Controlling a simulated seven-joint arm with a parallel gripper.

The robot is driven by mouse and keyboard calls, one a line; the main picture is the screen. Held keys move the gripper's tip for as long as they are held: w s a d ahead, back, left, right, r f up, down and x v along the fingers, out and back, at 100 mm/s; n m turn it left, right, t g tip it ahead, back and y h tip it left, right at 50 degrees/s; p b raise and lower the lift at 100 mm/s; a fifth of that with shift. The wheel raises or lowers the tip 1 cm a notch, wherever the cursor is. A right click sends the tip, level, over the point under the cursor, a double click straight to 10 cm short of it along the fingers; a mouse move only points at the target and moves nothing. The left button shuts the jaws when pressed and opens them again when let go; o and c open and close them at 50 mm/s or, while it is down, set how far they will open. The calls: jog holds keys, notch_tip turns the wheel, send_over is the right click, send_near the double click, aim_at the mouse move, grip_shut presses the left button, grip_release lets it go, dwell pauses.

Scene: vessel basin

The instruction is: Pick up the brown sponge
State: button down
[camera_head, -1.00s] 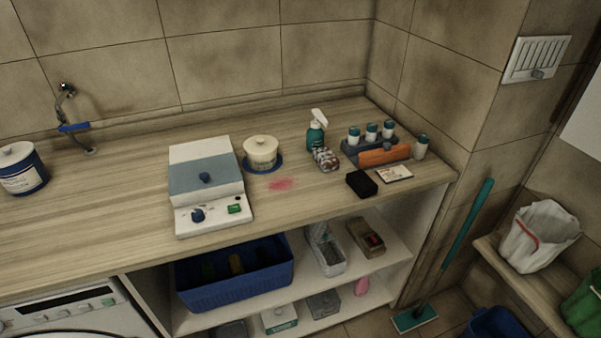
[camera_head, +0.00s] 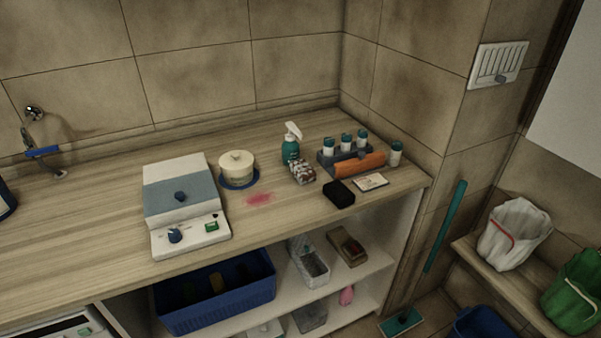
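No thing shows clearly as a brown sponge. A small, very dark block (camera_head: 339,194) lies on the counter near its front right edge and may be the sponge; its colour looks nearly black. An orange-brown bar (camera_head: 360,164) leans against the front of a grey rack (camera_head: 330,167) behind it. A brown box-like thing (camera_head: 347,247) sits on the upper shelf below the counter; I cannot tell what it is. My gripper is not in view.
Around the dark block are a flat card (camera_head: 371,182), a patterned bundle (camera_head: 302,172), a teal spray bottle (camera_head: 291,148) and a white-and-teal bottle (camera_head: 396,154). A white device (camera_head: 190,238) and a lidded pot (camera_head: 237,166) stand left.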

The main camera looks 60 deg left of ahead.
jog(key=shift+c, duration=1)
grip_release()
